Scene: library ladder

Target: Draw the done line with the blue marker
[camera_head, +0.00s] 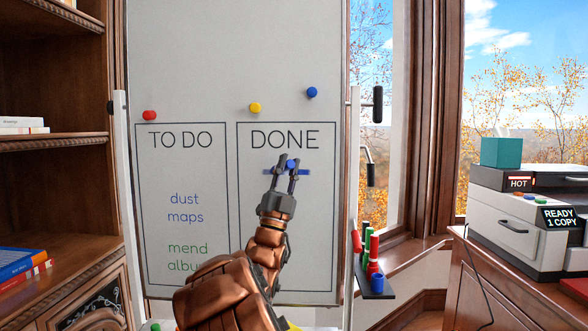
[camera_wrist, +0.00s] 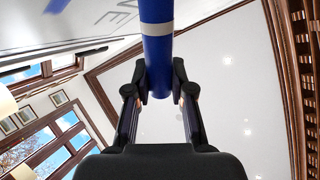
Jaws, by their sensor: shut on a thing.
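My gripper (camera_head: 283,172) is shut on the blue marker (camera_head: 291,163) in front of the whiteboard (camera_head: 240,60). In the wrist view the blue marker (camera_wrist: 157,55) stands between the two fingers and reaches out of the top of the picture, so its tip is hidden. A short blue line (camera_head: 302,172) shows on the board below the word DONE (camera_head: 285,140), inside the DONE box. My fingers cover part of it. I cannot tell whether the tip touches the board.
A TO DO box (camera_head: 180,140) with blue and green writing is on the left. Red (camera_head: 149,115), yellow (camera_head: 255,107) and blue (camera_head: 312,92) magnets sit above. A marker tray (camera_head: 375,292) juts out at the lower right. A bookshelf (camera_head: 52,138) and a copier (camera_head: 520,215) flank the board.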

